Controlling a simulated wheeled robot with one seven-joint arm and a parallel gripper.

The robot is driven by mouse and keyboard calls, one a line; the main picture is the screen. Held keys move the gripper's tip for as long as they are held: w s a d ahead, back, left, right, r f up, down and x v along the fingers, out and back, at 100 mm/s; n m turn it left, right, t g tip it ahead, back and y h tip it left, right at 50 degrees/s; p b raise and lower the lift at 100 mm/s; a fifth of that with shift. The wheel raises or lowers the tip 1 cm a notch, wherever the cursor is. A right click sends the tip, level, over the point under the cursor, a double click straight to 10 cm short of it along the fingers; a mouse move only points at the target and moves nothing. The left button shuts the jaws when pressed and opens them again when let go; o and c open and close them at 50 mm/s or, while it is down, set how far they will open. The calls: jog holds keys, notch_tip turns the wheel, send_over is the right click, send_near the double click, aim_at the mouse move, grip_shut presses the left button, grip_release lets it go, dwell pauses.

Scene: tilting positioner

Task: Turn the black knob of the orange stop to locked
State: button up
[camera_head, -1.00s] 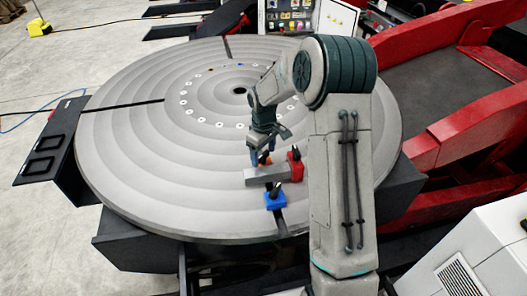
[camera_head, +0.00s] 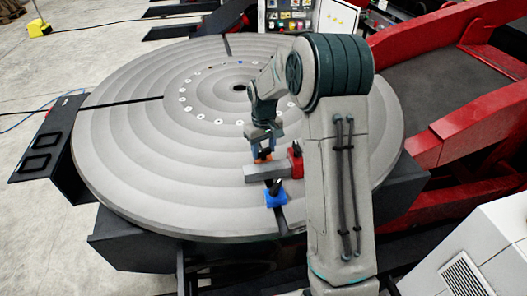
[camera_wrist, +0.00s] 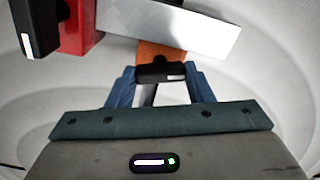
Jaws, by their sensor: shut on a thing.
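The orange stop (camera_wrist: 152,50) sits against the grey bar, with its black knob (camera_wrist: 160,73) in front in the wrist view. My gripper (camera_wrist: 160,78) has its two blue fingers on either side of that knob and is shut on it. The white mark on the knob shows toward the right in the wrist view. In the head view, the orange stop (camera_head: 263,155) is a small patch below my gripper (camera_head: 262,149); its knob is hidden there.
The grey bar (camera_head: 262,174) lies on the large round grooved table (camera_head: 130,160). A red stop (camera_head: 295,160) with a black knob stands at its right end, and a blue stop (camera_head: 276,196) at its near side. The left of the table is clear.

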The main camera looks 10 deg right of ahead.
aim_at(263, 150)
jog(key=shift+m+b, duration=0.8)
jog(key=shift+m, duration=1.1)
jog(key=o, duration=1)
jog(key=shift+r, duration=0.1)
notch_tip(263, 150, up, 14)
jog(key=b, duration=0.1)
